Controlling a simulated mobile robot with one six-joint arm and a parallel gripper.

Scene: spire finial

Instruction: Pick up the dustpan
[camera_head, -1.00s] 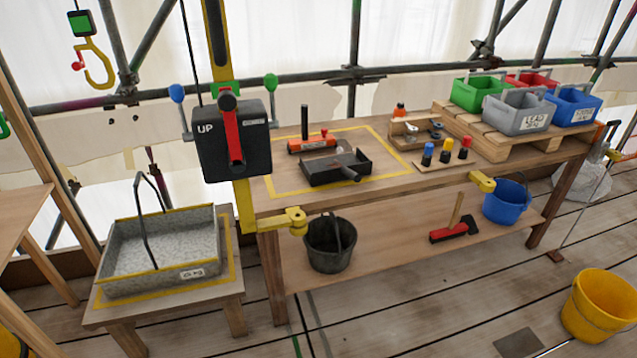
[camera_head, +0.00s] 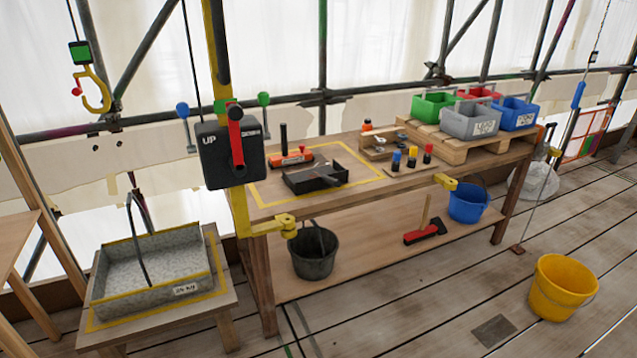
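A black, shallow, open-topped pan with a short dark handle (camera_head: 315,178) lies on the workbench top, inside a yellow outlined rectangle. It looks like the dustpan. Its handle points toward the right side of the pan. A red and orange tool with an upright black handle (camera_head: 290,158) stands just behind it. My gripper is not in view.
A black control box with a red lever (camera_head: 230,155) stands at the bench's left end. A grey tray (camera_head: 150,272) sits on a low table at left. Colored bins (camera_head: 470,120) stand on a pallet. A yellow bucket (camera_head: 562,287) stands on open plank floor.

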